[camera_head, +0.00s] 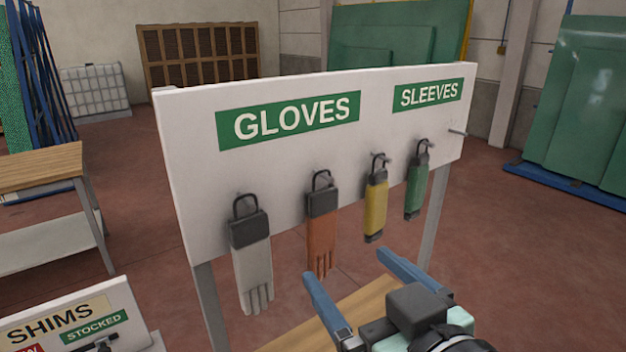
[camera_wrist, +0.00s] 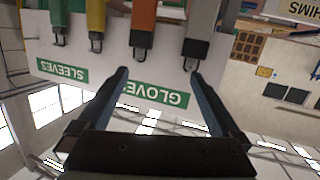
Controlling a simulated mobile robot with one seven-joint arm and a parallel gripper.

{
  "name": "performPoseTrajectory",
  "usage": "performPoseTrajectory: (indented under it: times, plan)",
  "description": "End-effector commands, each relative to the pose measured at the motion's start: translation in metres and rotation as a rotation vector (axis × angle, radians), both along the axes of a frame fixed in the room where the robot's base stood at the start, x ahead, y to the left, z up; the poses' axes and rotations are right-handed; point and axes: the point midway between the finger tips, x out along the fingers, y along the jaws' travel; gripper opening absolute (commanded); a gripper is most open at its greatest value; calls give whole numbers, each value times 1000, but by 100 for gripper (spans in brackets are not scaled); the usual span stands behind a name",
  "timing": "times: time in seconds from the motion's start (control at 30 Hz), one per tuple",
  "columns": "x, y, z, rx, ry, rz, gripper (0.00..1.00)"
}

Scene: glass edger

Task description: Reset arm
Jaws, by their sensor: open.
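My gripper (camera_head: 345,268) is at the lower right of the head view, with its two blue fingers spread wide apart and nothing between them. It is in front of a white board (camera_head: 185,135) marked GLOVES and SLEEVES. On the board's hooks hang a white glove (camera_head: 253,270), an orange glove (camera_head: 321,235), a yellow sleeve (camera_head: 375,210) and a green sleeve (camera_head: 415,192). The wrist view is upside down; there the open fingers (camera_wrist: 160,100) frame the board, and the hanging items are along the top, apart from the fingers.
A SHIMS stand (camera_head: 75,320) is at the lower left. A wooden-topped bench (camera_head: 40,168) is at the left. A wooden surface (camera_head: 345,318) lies below the board near my gripper. Green sheets on a blue rack (camera_head: 580,110) stand at the right. Open red floor lies behind the board.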

Motion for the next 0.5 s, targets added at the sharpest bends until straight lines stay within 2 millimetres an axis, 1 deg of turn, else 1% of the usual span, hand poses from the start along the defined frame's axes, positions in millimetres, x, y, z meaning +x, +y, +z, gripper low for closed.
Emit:
performPoseTrajectory:
  times: [0.03,0.07,0.13,0.17,0.2,0.23,0.27,0.3,0.4,0.5]
  plan:
    - [7,5,19,7,-62,-36,100]
    - [11,7,32,17,-106,-62,100]
    - [17,10,66,42,-218,-126,100]
    - [18,13,84,55,-277,-153,100]
    - [16,16,109,76,-363,-186,100]
    - [13,20,129,93,-431,-208,100]
    - [8,24,148,112,-501,-228,100]
    - [-1,28,172,138,-591,-251,100]
    - [-27,37,218,192,-778,-283,100]
    - [-49,43,246,227,-902,-298,100]
